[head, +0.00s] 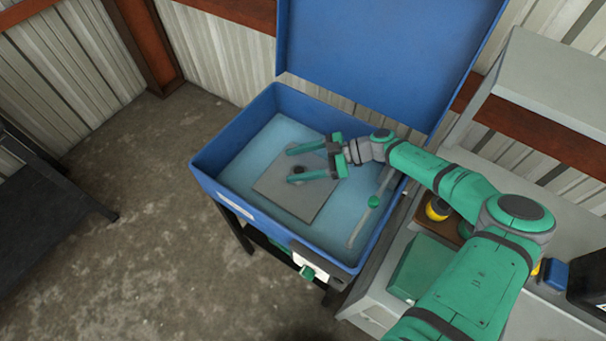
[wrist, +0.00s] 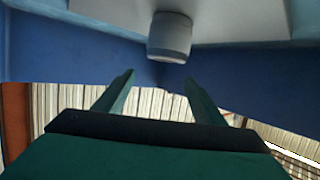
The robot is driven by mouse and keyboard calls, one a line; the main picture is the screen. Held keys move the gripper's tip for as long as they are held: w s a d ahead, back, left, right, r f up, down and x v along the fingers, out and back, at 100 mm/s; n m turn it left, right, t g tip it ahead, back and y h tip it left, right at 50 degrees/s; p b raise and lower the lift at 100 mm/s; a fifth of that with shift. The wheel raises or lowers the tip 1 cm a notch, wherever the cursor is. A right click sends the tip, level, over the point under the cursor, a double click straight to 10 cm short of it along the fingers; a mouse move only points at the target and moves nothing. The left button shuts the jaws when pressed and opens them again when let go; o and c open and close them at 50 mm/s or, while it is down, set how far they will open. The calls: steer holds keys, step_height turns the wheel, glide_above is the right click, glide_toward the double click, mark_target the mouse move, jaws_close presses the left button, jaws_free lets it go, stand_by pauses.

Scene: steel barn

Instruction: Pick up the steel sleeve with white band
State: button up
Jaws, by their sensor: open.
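The steel sleeve with white band (wrist: 170,38) is a short grey cylinder with a pale band. It stands on a grey plate (head: 308,209) inside the blue basin (head: 208,186); the wrist view shows it upside down. In the head view only a small dark round part of it (head: 298,169) shows by the lower finger. My gripper (head: 291,165) is open, its two green fingers reaching over the plate. In the wrist view the sleeve lies beyond the fingertips (wrist: 159,77), slightly right of their middle, with nothing between the fingers.
The basin's raised blue lid (head: 385,60) stands behind. A grey bar with a green knob (head: 374,202) runs along the basin's right side. A grey bench (head: 550,312) with a yellow round item (head: 437,209) and a green box (head: 420,268) is at right. Open floor lies left.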

mark_target(305, 170)
steer(key=shift+m+h, duration=0.4)
steer(key=shift+h, duration=0.3)
steer(key=d, duration=0.2)
steer(key=d+f, duration=0.1)
steer(key=d, duration=0.4)
steer(key=shift+s+f, duration=0.15)
steer(key=shift+f, duration=0.1)
steer(key=shift+t, duration=0.3)
steer(key=shift+f+x, duration=0.2)
steer(key=shift+x, duration=3.45)
steer(key=shift+s+d, duration=0.1)
steer(key=shift+s, duration=0.05)
steer(key=c, duration=1.4)
steer(key=shift+c, duration=0.2)
